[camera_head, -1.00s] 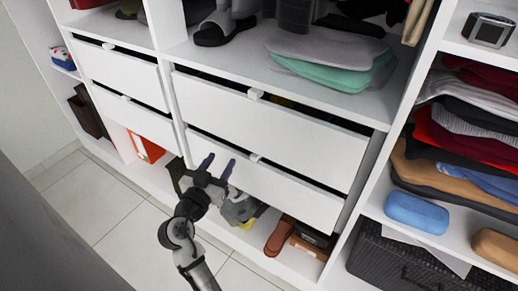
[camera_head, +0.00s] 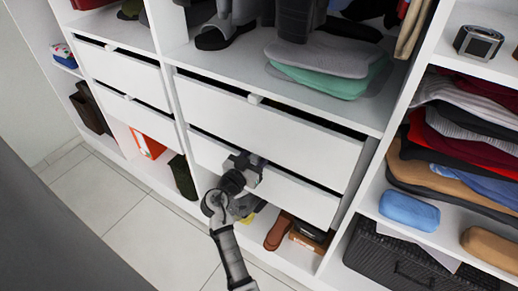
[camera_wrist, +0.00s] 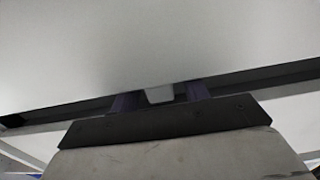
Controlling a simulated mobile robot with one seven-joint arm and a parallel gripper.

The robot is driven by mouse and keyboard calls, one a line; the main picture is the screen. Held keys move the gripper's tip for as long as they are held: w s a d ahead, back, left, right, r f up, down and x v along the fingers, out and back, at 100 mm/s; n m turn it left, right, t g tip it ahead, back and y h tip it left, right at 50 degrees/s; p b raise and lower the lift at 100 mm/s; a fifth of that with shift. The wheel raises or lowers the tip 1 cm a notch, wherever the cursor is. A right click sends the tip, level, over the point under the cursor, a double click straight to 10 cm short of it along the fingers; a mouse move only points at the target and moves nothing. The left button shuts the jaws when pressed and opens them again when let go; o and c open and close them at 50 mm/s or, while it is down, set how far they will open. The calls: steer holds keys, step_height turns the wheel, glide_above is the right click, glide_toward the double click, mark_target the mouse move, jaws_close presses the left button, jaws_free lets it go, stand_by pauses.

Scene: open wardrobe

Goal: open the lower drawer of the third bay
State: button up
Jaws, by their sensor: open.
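The third bay has two wide white drawers. The lower drawer (camera_head: 300,200) has a plain front with a dark gap along its top edge, and looks closed or nearly so. My gripper (camera_head: 257,163) is at the top edge of this drawer and hides its small handle in the head view. In the wrist view the pale handle (camera_wrist: 159,95) sits between the two purple fingers of my gripper (camera_wrist: 160,99). The fingers are open, one on each side of the handle; whether either touches it I cannot tell.
The upper drawer (camera_head: 260,120) is just above my gripper, with its own handle (camera_head: 254,99). Brown shoes (camera_head: 278,233) stand below the lower drawer. Folded clothes (camera_head: 460,150) fill the bay on the right. The tiled floor (camera_head: 150,235) at left is clear.

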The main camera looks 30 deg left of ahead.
steer(key=shift+w, duration=0.6)
jaws_close()
